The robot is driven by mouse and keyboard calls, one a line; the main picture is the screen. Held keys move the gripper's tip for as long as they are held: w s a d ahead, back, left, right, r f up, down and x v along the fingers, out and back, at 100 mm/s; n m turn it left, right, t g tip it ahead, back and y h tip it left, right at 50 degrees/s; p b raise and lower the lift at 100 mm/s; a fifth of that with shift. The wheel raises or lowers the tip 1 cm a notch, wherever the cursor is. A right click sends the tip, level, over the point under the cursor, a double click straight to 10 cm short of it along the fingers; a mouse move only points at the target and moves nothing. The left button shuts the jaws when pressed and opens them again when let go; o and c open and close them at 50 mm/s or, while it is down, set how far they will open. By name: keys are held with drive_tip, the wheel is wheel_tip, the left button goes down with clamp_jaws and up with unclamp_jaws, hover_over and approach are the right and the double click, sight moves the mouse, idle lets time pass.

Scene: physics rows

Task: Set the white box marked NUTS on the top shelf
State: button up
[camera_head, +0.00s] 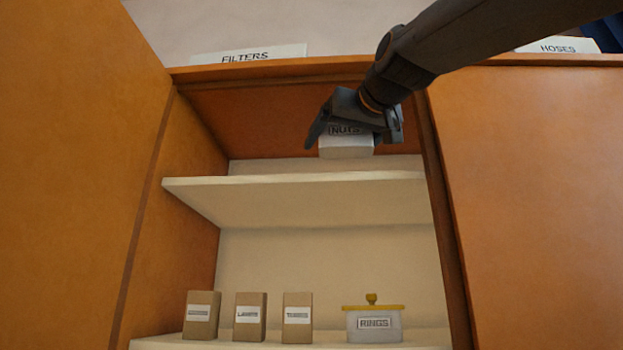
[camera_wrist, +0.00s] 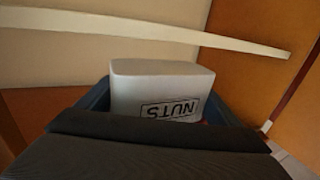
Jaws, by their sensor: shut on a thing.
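The white box marked NUTS (camera_head: 346,148) is held in my gripper (camera_head: 354,138), inside the open cabinet near its top. My gripper is shut on the box, with a finger on each side of it. In the wrist view the box (camera_wrist: 160,82) fills the middle, its label upside down, between the fingers (camera_wrist: 165,105). The top shelf (camera_head: 310,192) is a pale board below the box in the head view. Its edge also crosses the wrist view (camera_wrist: 150,28). I cannot tell whether the box touches the shelf.
On the lower shelf (camera_head: 290,344) stand three brown boxes (camera_head: 202,315), (camera_head: 250,317), (camera_head: 297,317) and a white RINGS container (camera_head: 374,325) with a yellow lid. Orange cabinet panels flank the opening. FILTERS (camera_head: 249,56) and HOSES (camera_head: 558,46) signs are above. The visible top shelf is bare.

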drive_tip(key=w+p, duration=0.1)
drive_tip(key=p, duration=0.2)
drive_tip(key=w+a+p, duration=0.1)
drive_tip(key=p, duration=0.3)
drive_tip(key=shift+w+a+r, duration=0.2)
drive_tip(key=shift+w+r, duration=0.05)
drive_tip(key=shift+r, duration=0.05)
drive_tip(key=w+p, duration=0.1)
drive_tip(key=p, duration=0.4)
drive_tip(key=shift+w+d+f+p, duration=0.1)
drive_tip(key=shift+f+p, duration=0.05)
drive_tip(key=shift+p, duration=0.2)
drive_tip(key=p+x, duration=0.2)
drive_tip(key=x, duration=0.9)
drive_tip(key=shift+w+f, duration=0.2)
drive_tip(key=shift+w, duration=0.15)
drive_tip(key=shift+w+a+f, duration=0.25)
drive_tip(key=shift+w, duration=0.05)
drive_tip(key=shift+s+f+b, duration=0.1)
drive_tip(key=shift+f+b, duration=0.35)
drive_tip(key=shift+f, duration=0.05)
drive_tip(key=shift+f, duration=0.1)
drive_tip(key=o, duration=1.1)
